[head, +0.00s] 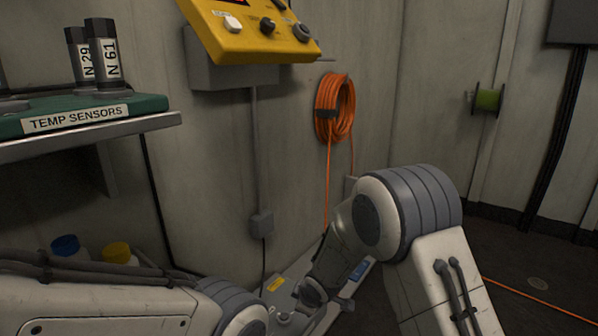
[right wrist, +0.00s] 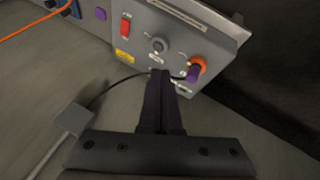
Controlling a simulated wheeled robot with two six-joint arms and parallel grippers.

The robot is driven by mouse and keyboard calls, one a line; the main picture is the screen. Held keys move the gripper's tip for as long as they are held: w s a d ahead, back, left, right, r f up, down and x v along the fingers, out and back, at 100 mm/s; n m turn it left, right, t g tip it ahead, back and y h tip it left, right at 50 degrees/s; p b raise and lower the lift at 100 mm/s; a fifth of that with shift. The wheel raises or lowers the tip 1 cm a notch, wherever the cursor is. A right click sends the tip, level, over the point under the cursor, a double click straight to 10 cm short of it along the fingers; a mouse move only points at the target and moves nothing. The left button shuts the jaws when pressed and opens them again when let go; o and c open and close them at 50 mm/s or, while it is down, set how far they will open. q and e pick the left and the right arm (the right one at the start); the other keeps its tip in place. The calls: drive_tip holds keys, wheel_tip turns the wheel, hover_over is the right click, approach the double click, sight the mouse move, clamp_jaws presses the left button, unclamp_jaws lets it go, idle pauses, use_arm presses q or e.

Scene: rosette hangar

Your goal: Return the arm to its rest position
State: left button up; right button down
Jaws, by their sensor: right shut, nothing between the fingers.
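My right arm (head: 345,250) bends at a large elbow in the head view, and its forearm slopes down to the lower middle. My right gripper (right wrist: 160,76) shows in the right wrist view with its dark fingers together and nothing between them. The fingertips are in front of the lower edge of a grey control box (right wrist: 180,45); whether they touch it I cannot tell. My left arm (head: 90,310) lies along the bottom left of the head view. Its gripper is out of the picture.
The grey box carries a red switch (right wrist: 125,26), a black knob (right wrist: 158,45) and an orange-and-purple knob (right wrist: 195,70). A yellow panel (head: 245,40) and an orange cable coil (head: 334,100) are on the wall. A shelf (head: 90,135) with temperature sensors juts in at left.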

drive_tip(key=s+r+m+g+h+p, duration=0.1)
drive_tip(key=s+r+m+g+p, duration=0.3)
drive_tip(key=s+r, duration=1)
drive_tip(key=s+d+r+m+g+p, duration=0.1)
drive_tip(key=s+r+p, duration=0.1)
drive_tip(key=s+r, duration=0.35)
drive_tip(key=s+d+r+m+p, duration=0.1)
drive_tip(key=s+d+r+p, duration=0.1)
drive_tip(key=s, duration=0.6)
drive_tip(key=s+d+r+m+g+p, duration=0.1)
drive_tip(key=s+r+p, duration=0.15)
drive_tip(key=s, duration=0.45)
wheel_tip(320, 180, up, 38)
drive_tip(key=p, duration=3.7)
drive_tip(key=shift+d+r+h, duration=0.2)
drive_tip(key=shift+h, duration=0.1)
drive_tip(key=shift+w, duration=0.15)
